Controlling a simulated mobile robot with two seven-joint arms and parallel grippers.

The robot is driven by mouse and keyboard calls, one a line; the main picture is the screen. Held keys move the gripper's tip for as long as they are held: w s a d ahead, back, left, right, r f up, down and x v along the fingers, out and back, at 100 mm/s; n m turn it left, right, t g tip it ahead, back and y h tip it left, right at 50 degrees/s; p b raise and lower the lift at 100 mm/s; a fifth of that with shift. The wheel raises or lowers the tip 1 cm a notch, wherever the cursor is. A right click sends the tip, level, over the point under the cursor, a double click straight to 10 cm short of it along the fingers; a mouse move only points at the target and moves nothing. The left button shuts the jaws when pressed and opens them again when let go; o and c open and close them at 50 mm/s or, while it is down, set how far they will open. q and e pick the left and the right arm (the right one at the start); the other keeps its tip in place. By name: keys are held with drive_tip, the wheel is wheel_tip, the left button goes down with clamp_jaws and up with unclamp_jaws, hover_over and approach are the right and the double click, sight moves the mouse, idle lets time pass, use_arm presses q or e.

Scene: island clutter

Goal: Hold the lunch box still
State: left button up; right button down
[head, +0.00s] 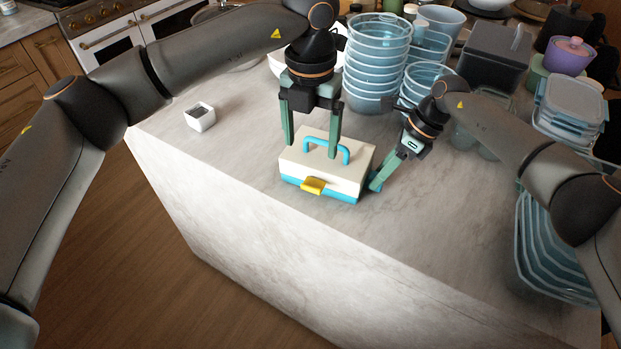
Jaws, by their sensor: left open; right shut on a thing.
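The lunch box (315,173) sits on the marble island, with a cream body, a light-blue base, a light-blue handle (340,147) on top and a yellow latch (313,186) on its front. My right gripper (377,185) comes in low from the right and is shut on the right end of the lunch box. Its far fingertip is hidden.
A small white square cup (200,117) stands to the left. Tall stacks of clear blue bowls (377,65) stand close behind the box, with grey containers (493,58) farther right. Clear blue trays (548,250) lie at the right edge. The counter's front edge runs close before the box.

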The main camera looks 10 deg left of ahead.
sight(310, 187)
use_arm(q)
wheel_tip(310, 187, down, 11)
drive_tip(key=shift+f, duration=0.1)
idle(0.3)
clamp_jaws()
idle(0.6)
